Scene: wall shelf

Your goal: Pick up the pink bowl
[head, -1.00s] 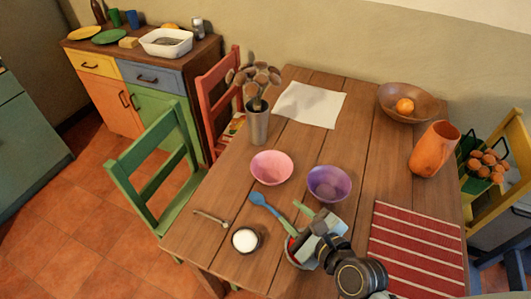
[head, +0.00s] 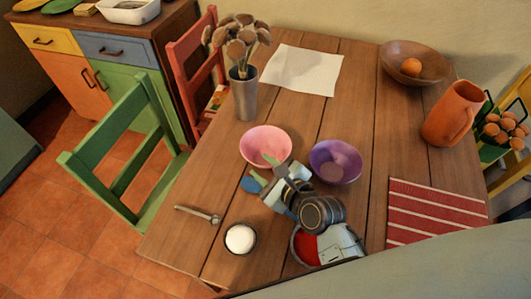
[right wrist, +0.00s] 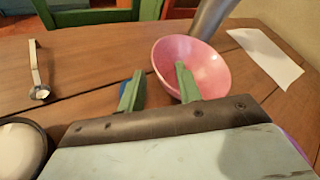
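The pink bowl (head: 262,142) stands upright on the wooden table, left of the purple bowl (head: 335,165). It also shows in the right wrist view (right wrist: 207,66), empty inside. My right gripper (head: 264,169) is at the bowl's near side, open and empty. In the right wrist view its fingers (right wrist: 160,88) are spread. One finger overlaps the bowl's near wall and inside, and the other is left of the bowl, outside it. I cannot tell whether a finger touches the rim. My left gripper is not in view.
A blue spoon (head: 250,185) lies partly hidden under my right gripper. A small dark cup with white contents (head: 240,239) and a metal utensil (head: 197,214) lie nearby. A grey vase (head: 244,97) with brown flowers stands behind the bowl. A white sheet (head: 302,72) lies further back.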

